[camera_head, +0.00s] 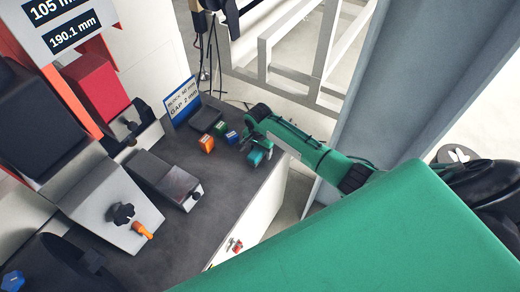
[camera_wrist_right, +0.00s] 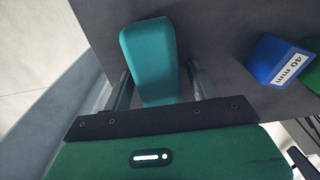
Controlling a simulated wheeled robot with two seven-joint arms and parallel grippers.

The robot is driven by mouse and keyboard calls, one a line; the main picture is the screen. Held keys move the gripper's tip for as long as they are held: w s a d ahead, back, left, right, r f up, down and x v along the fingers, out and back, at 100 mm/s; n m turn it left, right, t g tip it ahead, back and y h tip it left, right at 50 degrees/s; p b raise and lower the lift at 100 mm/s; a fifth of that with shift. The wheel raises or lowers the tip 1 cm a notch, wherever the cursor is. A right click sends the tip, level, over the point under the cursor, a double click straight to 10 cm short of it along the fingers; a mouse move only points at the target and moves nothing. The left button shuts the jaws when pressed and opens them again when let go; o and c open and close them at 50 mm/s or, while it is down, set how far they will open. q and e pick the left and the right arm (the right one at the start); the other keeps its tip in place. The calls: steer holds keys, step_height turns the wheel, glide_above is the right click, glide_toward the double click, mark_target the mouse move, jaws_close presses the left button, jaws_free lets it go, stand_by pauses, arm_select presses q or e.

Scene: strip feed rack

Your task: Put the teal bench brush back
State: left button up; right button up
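The teal bench brush (camera_head: 256,158) is near the right edge of the dark bench top in the head view. In the right wrist view the brush (camera_wrist_right: 152,60) shows as a teal block lying lengthwise between my fingers. My right gripper (camera_head: 262,150) reaches over it from the right. Its two fingers (camera_wrist_right: 160,88) stand on either side of the brush, with a narrow gap seen at the right finger, so it looks open around the brush. The brush's near end is hidden by the gripper body. My left gripper is not in view.
On the bench (camera_head: 225,185), orange (camera_head: 207,144), green (camera_head: 221,128) and blue (camera_head: 232,137) blocks stand close left of my right gripper; the blue one reads 40 mm. A sign (camera_head: 181,103) reads GAP 2 mm. A grey machine (camera_head: 165,180) stands left. The bench front is clear.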

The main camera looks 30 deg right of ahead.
steer(key=shift+r, duration=0.1)
step_height(320, 180, up, 12)
steer(key=b, duration=0.1)
steer(key=shift+a+r+b, duration=0.15)
steer(key=shift+a+b, duration=0.1)
steer(key=shift+b, duration=0.15)
steer(key=shift+s, duration=0.1)
stand_by(0.4)
